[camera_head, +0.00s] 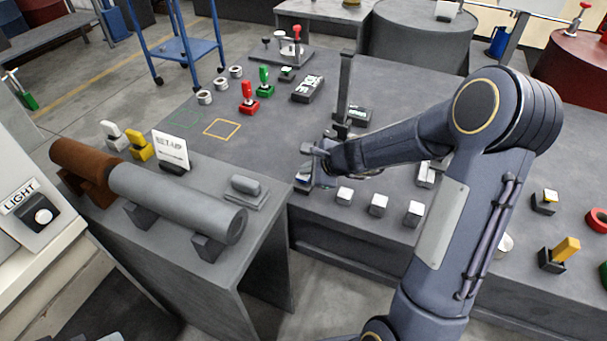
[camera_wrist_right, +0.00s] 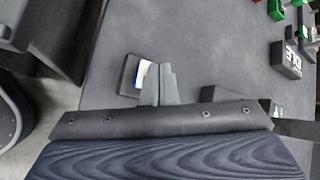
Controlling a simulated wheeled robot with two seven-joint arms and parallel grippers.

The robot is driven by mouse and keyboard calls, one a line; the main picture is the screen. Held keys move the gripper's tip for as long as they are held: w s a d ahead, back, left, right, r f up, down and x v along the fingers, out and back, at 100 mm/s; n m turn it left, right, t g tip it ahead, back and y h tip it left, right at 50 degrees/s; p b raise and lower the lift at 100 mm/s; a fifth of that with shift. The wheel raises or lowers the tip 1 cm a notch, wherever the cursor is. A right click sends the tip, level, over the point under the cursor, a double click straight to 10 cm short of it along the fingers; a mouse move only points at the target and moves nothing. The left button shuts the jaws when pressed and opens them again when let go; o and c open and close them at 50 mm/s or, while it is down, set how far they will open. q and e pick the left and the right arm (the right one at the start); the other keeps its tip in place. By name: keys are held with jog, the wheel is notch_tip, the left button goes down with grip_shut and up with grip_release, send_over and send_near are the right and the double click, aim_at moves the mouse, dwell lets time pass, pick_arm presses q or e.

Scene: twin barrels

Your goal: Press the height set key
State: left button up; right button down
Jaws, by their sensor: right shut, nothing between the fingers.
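My right gripper (camera_head: 312,168) is shut and empty, low over the front edge of the grey bench. In the wrist view its fingertips (camera_wrist_right: 158,82) are together beside a small dark block with a white and blue top (camera_wrist_right: 138,74), partly hidden by the fingers. That block also shows under the gripper in the head view (camera_head: 301,186). I cannot tell whether the fingers touch it. A tall dark height gauge (camera_head: 345,90) with a small display (camera_head: 359,115) stands behind the gripper. No label marks the height set key legibly. My left gripper is not in view.
Several pale-topped blocks, such as this one (camera_head: 378,204), line the front edge to the right. A grey cylinder (camera_head: 180,203) lies on the nearer bench at left. Red (camera_head: 248,97) and green (camera_head: 265,79) handled pieces stand farther back. The bench middle is mostly clear.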

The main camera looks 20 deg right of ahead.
aim_at(307, 177)
jog(key=shift+f, duration=0.2)
jog(key=shift+r, duration=0.15)
jog(key=shift+r+p, duration=0.75)
jog(key=shift+r, duration=0.1)
jog(key=shift+r, duration=0.15)
notch_tip(307, 177, up, 5)
jog(key=p, duration=0.4)
jog(key=shift+p, duration=0.4)
